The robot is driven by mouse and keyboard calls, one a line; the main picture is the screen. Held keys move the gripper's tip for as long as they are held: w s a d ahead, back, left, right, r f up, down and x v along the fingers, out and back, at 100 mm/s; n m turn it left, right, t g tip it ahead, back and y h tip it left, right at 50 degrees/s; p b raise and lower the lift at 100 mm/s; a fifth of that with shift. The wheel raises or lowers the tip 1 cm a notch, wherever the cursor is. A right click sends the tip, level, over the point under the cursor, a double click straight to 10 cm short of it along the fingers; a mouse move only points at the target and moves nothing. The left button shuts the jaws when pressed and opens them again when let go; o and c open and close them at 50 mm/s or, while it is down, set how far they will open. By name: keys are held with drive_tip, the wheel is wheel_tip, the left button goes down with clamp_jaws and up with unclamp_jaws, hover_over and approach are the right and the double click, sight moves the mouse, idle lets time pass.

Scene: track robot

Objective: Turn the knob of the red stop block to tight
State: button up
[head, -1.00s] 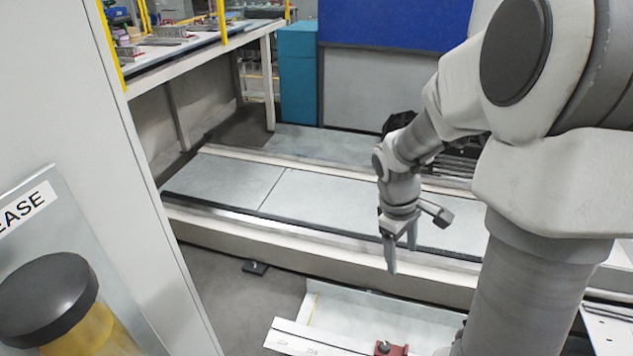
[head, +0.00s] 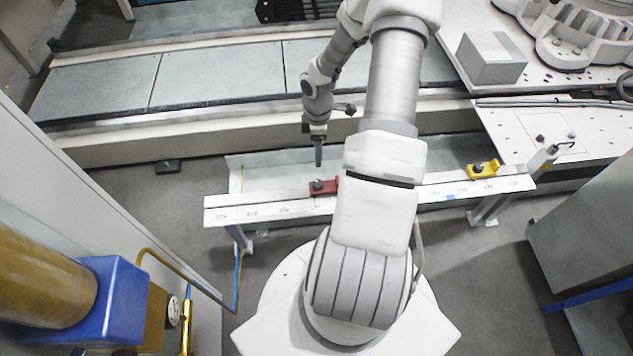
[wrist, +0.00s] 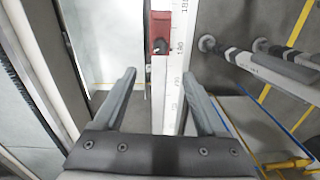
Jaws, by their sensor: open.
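The red stop block (head: 325,188) sits on a white rail with a printed scale (head: 270,210), left of my arm in the head view. A dark knob (head: 318,185) shows on the block. In the wrist view the red stop block (wrist: 161,30) is at the top centre, with its knob (wrist: 159,46) at the near end. My gripper (head: 318,160) hangs just behind the block in the head view. In the wrist view my gripper (wrist: 160,85) is open and empty, its two fingers apart on either side of the rail, short of the block. The knob's marking cannot be read.
A yellow stop block (head: 483,169) sits further right on the rail. A grey metal block (head: 491,58) stands on the machine table at right. A blue and brown device (head: 100,300) stands at lower left. A conveyor track (head: 210,78) runs behind the rail.

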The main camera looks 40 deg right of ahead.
sight(318, 183)
drive_tip(key=f+b, duration=0.1)
drive_tip(key=f, duration=0.4)
drive_tip(key=f+b, duration=0.2)
drive_tip(key=f, duration=0.2)
drive_tip(key=f+b, duration=0.2)
drive_tip(key=f, duration=0.3)
drive_tip(key=shift+s+a+f, duration=0.2)
drive_tip(key=shift+s+f, duration=0.1)
drive_tip(key=shift+f, duration=0.05)
clamp_jaws()
